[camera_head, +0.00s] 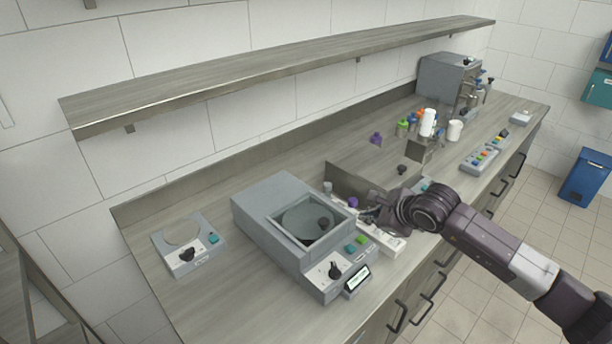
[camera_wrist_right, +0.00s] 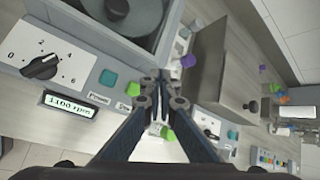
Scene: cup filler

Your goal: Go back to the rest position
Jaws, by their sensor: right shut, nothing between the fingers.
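My right arm comes in from the lower right in the head view. My right gripper (camera_head: 372,208) is over the counter, just right of a grey machine (camera_head: 268,218) with a round dish in its top. In the right wrist view the fingers of the right gripper (camera_wrist_right: 164,88) are closed together with nothing between them. The machine's dial and its lit display (camera_wrist_right: 70,104) show at the left of that view. My left gripper is not in view.
A white device (camera_head: 385,240) lies under the right gripper. A small scale-like unit (camera_head: 185,246) stands at left. Farther right are cups (camera_head: 428,123), a button panel (camera_head: 480,158) and a grey dispenser (camera_head: 446,78). A shelf (camera_head: 280,72) runs above.

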